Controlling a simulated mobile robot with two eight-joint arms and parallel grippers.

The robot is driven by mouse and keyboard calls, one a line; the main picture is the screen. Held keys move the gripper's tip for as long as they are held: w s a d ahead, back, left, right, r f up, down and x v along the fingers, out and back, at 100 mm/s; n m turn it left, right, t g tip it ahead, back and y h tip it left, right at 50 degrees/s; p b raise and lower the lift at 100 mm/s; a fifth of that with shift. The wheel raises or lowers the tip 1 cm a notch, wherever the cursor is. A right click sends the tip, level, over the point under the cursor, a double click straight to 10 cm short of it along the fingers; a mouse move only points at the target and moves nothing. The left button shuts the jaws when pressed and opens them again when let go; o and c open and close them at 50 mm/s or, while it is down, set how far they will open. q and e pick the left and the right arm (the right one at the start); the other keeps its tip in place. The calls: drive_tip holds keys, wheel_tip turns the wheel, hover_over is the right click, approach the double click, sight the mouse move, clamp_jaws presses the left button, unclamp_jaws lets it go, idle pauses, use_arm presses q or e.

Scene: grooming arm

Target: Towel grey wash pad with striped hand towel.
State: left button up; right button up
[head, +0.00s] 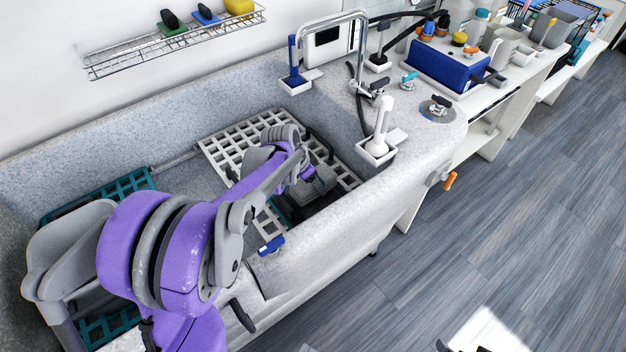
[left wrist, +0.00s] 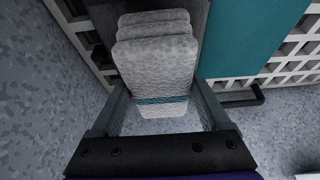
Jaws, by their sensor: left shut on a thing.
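The striped hand towel (left wrist: 156,60) is a folded, light grey stack with thin teal stripes near its lower end in the left wrist view. My left gripper (left wrist: 160,92) is shut on it, with one finger along each side. In the head view the left gripper (head: 308,180) is low inside the tub, with the pale grey towel (head: 322,180) at its tip. A dark grey flat surface, likely the grey wash pad (left wrist: 101,18), shows behind the towel in the left wrist view. I cannot tell whether the towel touches it. My right gripper is not in view.
A white grid rack (head: 225,152) lies in the speckled grey tub (head: 395,185). A teal panel (left wrist: 240,38) lies right of the towel. A wire shelf (head: 130,62) hangs on the wall.

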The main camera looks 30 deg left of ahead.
use_arm(q)
drive_tip(key=shift+f+b, duration=0.35)
drive_tip(key=shift+f, duration=0.25)
drive_tip(key=shift+d, duration=0.1)
drive_tip(key=s+d, duration=0.1)
drive_tip(key=d, duration=0.3)
drive_tip(key=s+d, duration=0.1)
drive_tip(key=d, duration=0.1)
drive_tip(key=shift+s, duration=0.3)
drive_tip(key=shift+d, duration=0.1)
drive_tip(key=w+a, duration=0.1)
drive_tip(key=a, duration=0.3)
drive_tip(key=w+a, duration=0.1)
drive_tip(key=a, duration=0.1)
drive_tip(key=shift+w+a, duration=0.25)
drive_tip(key=shift+w, duration=0.05)
